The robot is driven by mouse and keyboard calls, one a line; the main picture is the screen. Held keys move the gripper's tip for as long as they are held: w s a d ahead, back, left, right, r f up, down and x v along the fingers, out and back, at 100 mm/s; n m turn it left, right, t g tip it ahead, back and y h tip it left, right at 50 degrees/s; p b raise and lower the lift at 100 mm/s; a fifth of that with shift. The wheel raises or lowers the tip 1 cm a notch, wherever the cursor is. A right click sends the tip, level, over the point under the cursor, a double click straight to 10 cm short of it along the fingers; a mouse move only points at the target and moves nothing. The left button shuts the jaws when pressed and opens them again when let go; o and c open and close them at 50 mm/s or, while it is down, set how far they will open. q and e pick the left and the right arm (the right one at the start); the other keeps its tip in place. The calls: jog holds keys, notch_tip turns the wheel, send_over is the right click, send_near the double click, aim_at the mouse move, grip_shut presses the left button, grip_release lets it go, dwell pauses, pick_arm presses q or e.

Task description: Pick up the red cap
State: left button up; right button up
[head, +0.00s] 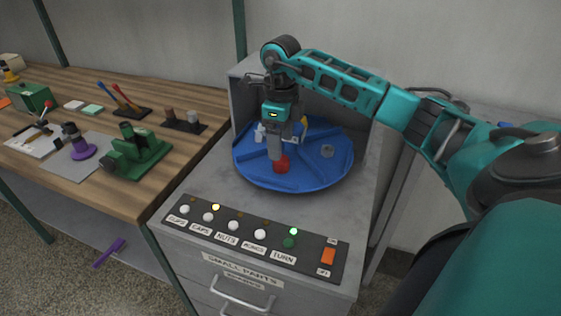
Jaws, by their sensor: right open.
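The red cap (283,163) lies on the blue round tray (265,180) near its middle front. My right gripper (278,153) points down right above the cap, its fingers overlapping the cap's left part in the picture. It is open; whether a finger touches the cap cannot be told. The right arm comes in from the right side. My left gripper is not in the picture.
A grey ring-like nut (327,151), a yellow piece (303,121) and a pale piece (259,133) are also on the tray. A button panel (255,239) lies in front. Cabinet walls stand behind and beside the tray. A wooden bench (95,90) with tools is at left.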

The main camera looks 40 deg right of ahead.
aim_at(283, 159)
jog(key=f, duration=0.5)
jog(key=shift+s+d+f, duration=0.15)
jog(key=shift+d+f, duration=0.05)
jog(key=shift+f, duration=0.15)
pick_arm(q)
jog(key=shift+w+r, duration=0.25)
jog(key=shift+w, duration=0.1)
pick_arm(e)
jog(key=shift+f, duration=0.15)
jog(key=shift+c, duration=0.4)
jog(key=c, duration=1)
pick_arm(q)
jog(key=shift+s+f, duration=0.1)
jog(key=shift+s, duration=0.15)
pick_arm(e)
jog(key=shift+c, duration=0.2)
